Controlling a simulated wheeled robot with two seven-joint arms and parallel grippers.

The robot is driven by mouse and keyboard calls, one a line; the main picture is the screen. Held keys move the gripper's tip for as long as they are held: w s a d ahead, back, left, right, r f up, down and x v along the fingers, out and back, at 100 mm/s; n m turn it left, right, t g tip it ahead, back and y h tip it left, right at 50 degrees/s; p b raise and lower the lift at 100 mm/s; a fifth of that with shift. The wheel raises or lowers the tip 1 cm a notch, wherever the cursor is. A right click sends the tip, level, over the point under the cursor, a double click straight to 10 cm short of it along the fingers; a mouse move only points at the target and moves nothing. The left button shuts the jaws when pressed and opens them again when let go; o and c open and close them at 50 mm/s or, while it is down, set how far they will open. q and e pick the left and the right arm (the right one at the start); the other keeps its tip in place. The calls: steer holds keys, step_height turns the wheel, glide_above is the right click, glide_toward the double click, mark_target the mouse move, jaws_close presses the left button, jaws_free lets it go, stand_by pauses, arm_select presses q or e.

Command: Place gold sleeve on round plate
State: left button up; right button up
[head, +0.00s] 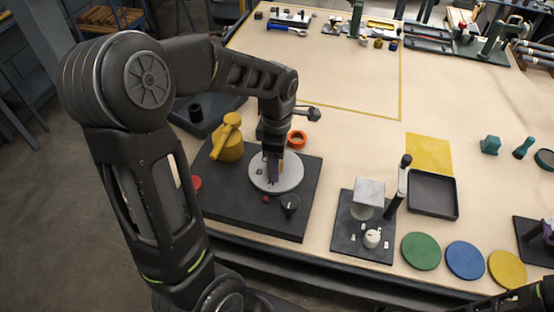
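The round plate (289,180) is a light grey disc on a dark base board at centre left. My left gripper (273,180) points straight down over it, with its fingertips at or just above its surface. Small brownish and purple patches show at the fingers. I cannot tell whether they are a held part, nor whether the fingers are open or shut. I cannot clearly make out the gold sleeve; the gripper may hide it.
On the dark board (240,205) stand a yellow handled part (229,142), an orange ring (297,138) and a small black knob (289,204). To the right are a fixture with a pale cube (369,192), a black tray (433,194) and coloured discs (421,251). The table's middle is clear.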

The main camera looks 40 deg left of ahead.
arm_select(q)
step_height(320, 180, up, 12)
steer(key=shift+r, duration=0.15)
stand_by(0.7)
stand_by(0.5)
